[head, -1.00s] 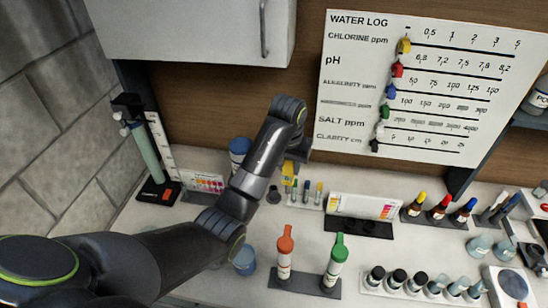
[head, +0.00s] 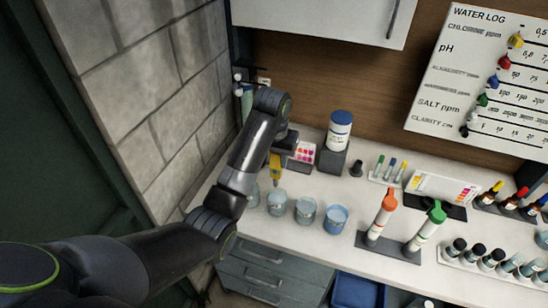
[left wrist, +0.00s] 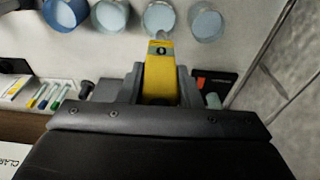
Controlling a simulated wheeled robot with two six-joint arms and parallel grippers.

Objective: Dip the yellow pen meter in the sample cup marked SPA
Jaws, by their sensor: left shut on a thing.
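My left gripper (head: 284,153) is shut on the yellow pen meter (head: 276,167), which hangs roughly upright with its tip down. In the left wrist view the yellow meter (left wrist: 159,75) sits between the jaws. Several sample cups stand in a row: one at the left end (head: 252,197), a second (head: 277,205), a third (head: 306,212) and a bluer one (head: 336,220). The meter's lower end is close behind or above the second cup, which also shows in the left wrist view (left wrist: 159,19); I cannot tell if it is inside. Cup markings are unreadable. My right gripper is out of view.
A blue-lidded jar (head: 338,130) on a dark stand and a colour card (head: 303,151) are behind the cups. Orange-capped (head: 382,216) and green-capped (head: 427,228) tubes stand right of them. The block wall (head: 170,100) is close on the left.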

